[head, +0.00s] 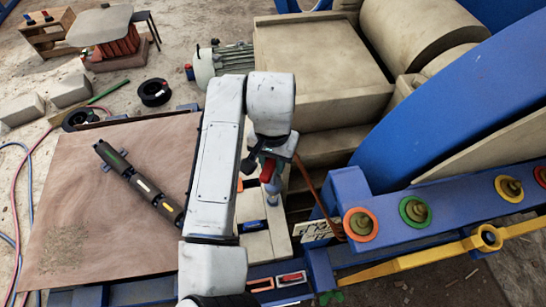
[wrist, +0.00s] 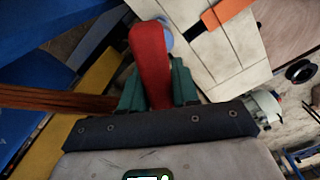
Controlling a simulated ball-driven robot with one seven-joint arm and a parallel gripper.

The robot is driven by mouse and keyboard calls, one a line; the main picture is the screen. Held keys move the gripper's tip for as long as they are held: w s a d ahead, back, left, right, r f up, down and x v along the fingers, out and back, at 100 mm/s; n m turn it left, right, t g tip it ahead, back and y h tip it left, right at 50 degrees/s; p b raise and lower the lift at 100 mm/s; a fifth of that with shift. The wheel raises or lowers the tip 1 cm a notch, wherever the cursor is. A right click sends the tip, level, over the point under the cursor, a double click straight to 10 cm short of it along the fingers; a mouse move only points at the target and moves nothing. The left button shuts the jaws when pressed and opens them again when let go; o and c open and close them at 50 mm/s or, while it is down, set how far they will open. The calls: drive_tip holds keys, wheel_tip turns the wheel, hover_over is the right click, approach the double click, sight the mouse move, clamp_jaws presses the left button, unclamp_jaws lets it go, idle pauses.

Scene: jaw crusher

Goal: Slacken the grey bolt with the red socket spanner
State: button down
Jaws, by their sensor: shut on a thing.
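My gripper (head: 270,163) is shut on the red socket spanner (head: 268,172), held above the pale slotted panel at the middle of the head view. The spanner's pale blue-grey end points down. In the wrist view the red handle (wrist: 150,62) stands between the green fingers of my gripper (wrist: 158,88), with a blue-grey round part (wrist: 165,36) behind its tip. I cannot tell which bolt is the grey one.
A yellow bar (head: 410,262) runs along the blue beam (head: 455,205). The large blue wheel (head: 430,110) rises at the right.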

drive_tip(key=shift+r, duration=0.2)
drive_tip(key=b, duration=0.2)
hover_over(273, 184)
drive_tip(key=shift+w+a+f, duration=0.1)
drive_tip(key=shift+w+f, duration=0.05)
drive_tip(key=shift+f, duration=1.1)
drive_tip(key=shift+w+f, duration=0.1)
drive_tip(key=shift+f, duration=1.45)
drive_tip(key=shift+f+b, duration=0.55)
drive_tip(key=shift+f, duration=1.3)
